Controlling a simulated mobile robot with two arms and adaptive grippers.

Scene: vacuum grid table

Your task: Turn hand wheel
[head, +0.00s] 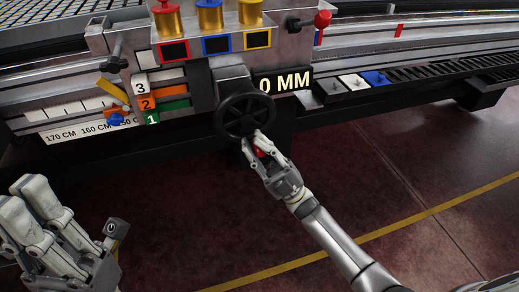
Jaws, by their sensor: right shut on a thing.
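The black hand wheel (235,122) is mounted on the front of the grey machine, below a grey housing. My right gripper (258,143) is at the wheel's lower right rim. It is shut on the hand wheel, with a bit of red showing between the fingers; what that red part is, I cannot tell for sure. The gripper hides part of the lower rim. The display beside the wheel (284,82) reads "0 MM". My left gripper (30,188) is at the lower left, well away from the wheel. Its fingers lie close together, and their tips are hard to judge.
Numbered blocks (145,102) in white, orange and green sit left of the wheel. A red knob (322,19) sticks out at upper right. White and blue buttons (374,78) line the right ledge. The floor (360,180) below the machine is clear.

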